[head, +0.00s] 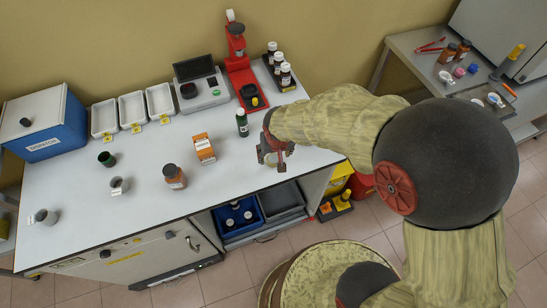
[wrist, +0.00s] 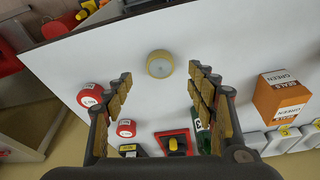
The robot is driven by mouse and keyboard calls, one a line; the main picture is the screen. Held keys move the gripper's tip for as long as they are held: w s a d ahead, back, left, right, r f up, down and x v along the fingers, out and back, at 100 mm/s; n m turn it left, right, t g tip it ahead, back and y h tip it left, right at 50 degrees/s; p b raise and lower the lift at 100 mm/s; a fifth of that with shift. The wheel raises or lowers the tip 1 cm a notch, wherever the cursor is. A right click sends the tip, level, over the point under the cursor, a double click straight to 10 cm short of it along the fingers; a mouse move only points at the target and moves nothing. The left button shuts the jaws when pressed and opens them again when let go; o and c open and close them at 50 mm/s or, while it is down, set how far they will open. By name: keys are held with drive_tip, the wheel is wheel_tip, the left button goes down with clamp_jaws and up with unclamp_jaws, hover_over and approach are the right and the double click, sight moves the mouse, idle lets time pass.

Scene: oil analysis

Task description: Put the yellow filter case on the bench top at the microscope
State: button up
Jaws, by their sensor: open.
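The yellow filter case (wrist: 160,64) is a small round piece with a yellow rim and a pale top. It lies flat on the white bench top (wrist: 125,45) in the wrist view. My gripper (wrist: 160,80) is open, with one finger on each side of the case's line and the case near the level of the fingertips. I see no contact between fingers and case. In the head view my gripper (head: 272,157) is low over the bench's front right part, and I cannot make out the case clearly there. No microscope is clearly identifiable; a red upright instrument (head: 238,62) stands at the back.
White trays (head: 132,109) and a blue box (head: 45,122) are farther left. The bench's front edge is close to my gripper.

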sight(273, 159)
drive_tip(key=x, duration=0.3)
drive_tip(key=b+x, duration=0.1)
drive_tip(key=x, duration=0.2)
drive_tip(key=shift+w+f, duration=0.1)
drive_tip(key=shift+w, duration=0.15)
drive_tip(key=shift+a, duration=0.1)
drive_tip(key=shift+c, duration=1)
drive_tip(key=c, duration=0.9)
